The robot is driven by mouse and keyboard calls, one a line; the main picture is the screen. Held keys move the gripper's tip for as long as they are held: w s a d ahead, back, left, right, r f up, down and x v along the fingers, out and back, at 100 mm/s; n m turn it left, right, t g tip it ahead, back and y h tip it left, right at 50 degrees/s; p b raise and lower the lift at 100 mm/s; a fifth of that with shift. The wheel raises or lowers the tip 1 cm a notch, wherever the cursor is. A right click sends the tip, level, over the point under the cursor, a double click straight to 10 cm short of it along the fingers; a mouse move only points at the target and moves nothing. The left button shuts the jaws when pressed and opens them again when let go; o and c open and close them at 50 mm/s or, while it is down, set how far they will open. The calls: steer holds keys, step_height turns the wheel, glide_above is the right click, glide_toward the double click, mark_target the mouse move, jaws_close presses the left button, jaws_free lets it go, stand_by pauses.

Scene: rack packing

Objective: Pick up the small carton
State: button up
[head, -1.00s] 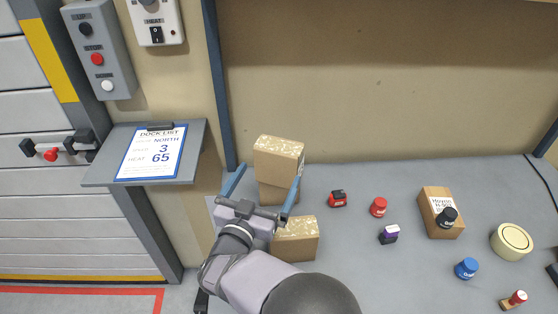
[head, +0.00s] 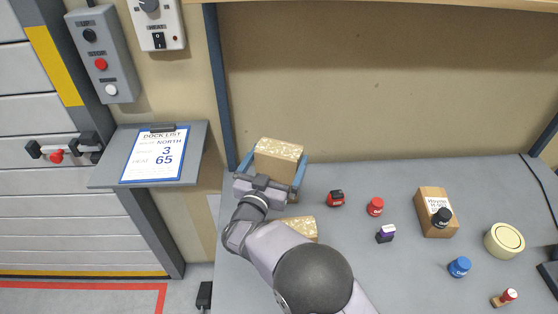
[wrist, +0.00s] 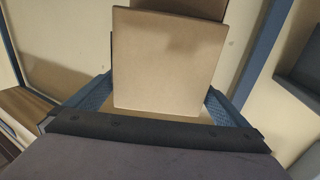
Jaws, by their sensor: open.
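A tan carton (head: 277,165) with a speckled top sits on another carton at the back left of the bench. My gripper (head: 274,172) is open, with one blue finger on each side of this upper carton. In the wrist view, the carton's plain face (wrist: 166,62) stands between the two fingers (wrist: 158,98). I cannot tell whether the fingers touch it. The carton under it is mostly hidden by my gripper. Another carton (head: 303,226) stands in front, partly hidden behind my arm. A flat carton (head: 430,222) with a white label lies to the right.
A red-and-black item (head: 336,198), a red pot (head: 375,206), a purple-and-white block (head: 385,234), a blue pot (head: 459,266), a tape roll (head: 504,240) and a stamp (head: 504,298) are spread over the bench (head: 400,285). A blue post (head: 221,100) and wall stand close behind the stack.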

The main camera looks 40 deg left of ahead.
steer(key=shift+w+a, duration=0.2)
steer(key=shift+w, duration=0.3)
steer(key=shift+r, duration=0.1)
steer(key=c, duration=1.1)
step_height(320, 180, up, 10)
steer(key=shift+f+b, duration=0.1)
steer(key=shift+b, duration=1.15)
